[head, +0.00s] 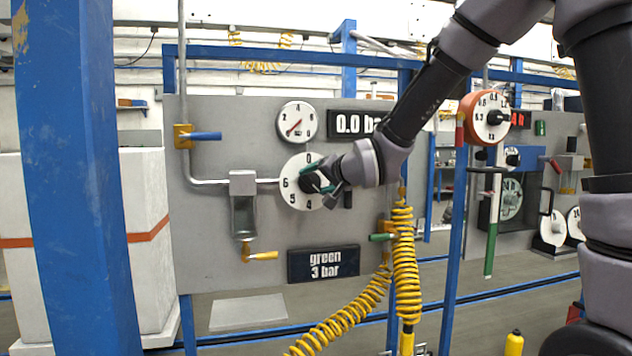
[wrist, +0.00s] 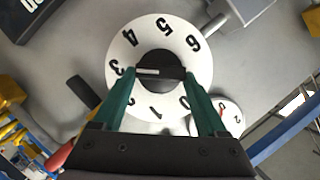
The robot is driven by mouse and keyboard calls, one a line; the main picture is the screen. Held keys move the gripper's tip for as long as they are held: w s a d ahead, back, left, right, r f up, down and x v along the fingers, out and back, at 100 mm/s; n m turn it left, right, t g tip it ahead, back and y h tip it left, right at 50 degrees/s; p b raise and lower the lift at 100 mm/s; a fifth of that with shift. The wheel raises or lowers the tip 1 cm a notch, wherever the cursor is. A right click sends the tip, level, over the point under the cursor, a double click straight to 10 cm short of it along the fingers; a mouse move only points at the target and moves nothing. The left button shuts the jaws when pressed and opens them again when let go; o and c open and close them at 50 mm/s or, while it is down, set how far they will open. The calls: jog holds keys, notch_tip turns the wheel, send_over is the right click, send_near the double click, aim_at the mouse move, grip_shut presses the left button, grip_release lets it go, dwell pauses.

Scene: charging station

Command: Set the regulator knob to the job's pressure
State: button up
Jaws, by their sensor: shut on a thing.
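The regulator knob (wrist: 160,70) is black with a white pointer line, on a white dial (wrist: 185,28) numbered 0 to 6. In the wrist view the pointer line lies toward the 3. My gripper (wrist: 158,77) has green fingers shut on the knob's two sides. In the head view my gripper (head: 322,181) covers part of the dial (head: 287,188). The job sign (head: 323,263) reads "green 3 bar". The pressure display (head: 352,122) reads 0.0 bar, its right end hidden by my arm. The round gauge (head: 297,122) above the dial has a red needle.
On the grey panel (head: 215,230) are a blue-handled valve (head: 205,136), a yellow-handled valve (head: 263,256) under a filter bowl (head: 243,215), and a green-handled valve (head: 382,237). A coiled yellow hose (head: 404,260) hangs at right. A blue post (head: 75,180) stands at left.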

dwell(0.3)
jog(key=o, duration=1.3)
jog(key=v, duration=1)
jog(key=shift+s+d, duration=0.3)
jog(key=s+d+m+g+h, duration=0.1)
jog(key=d+h, duration=0.2)
jog(key=d, duration=0.5)
jog(key=s+d+h, duration=0.2)
jog(key=d, duration=0.6)
jog(key=s+d+f+g+h, duration=0.1)
jog(key=s+d+g, duration=0.3)
jog(key=s+d, duration=0.4)
jog(key=s, duration=0.4)
jog(key=shift+s+d, duration=0.2)
jog(key=shift+d, duration=0.1)
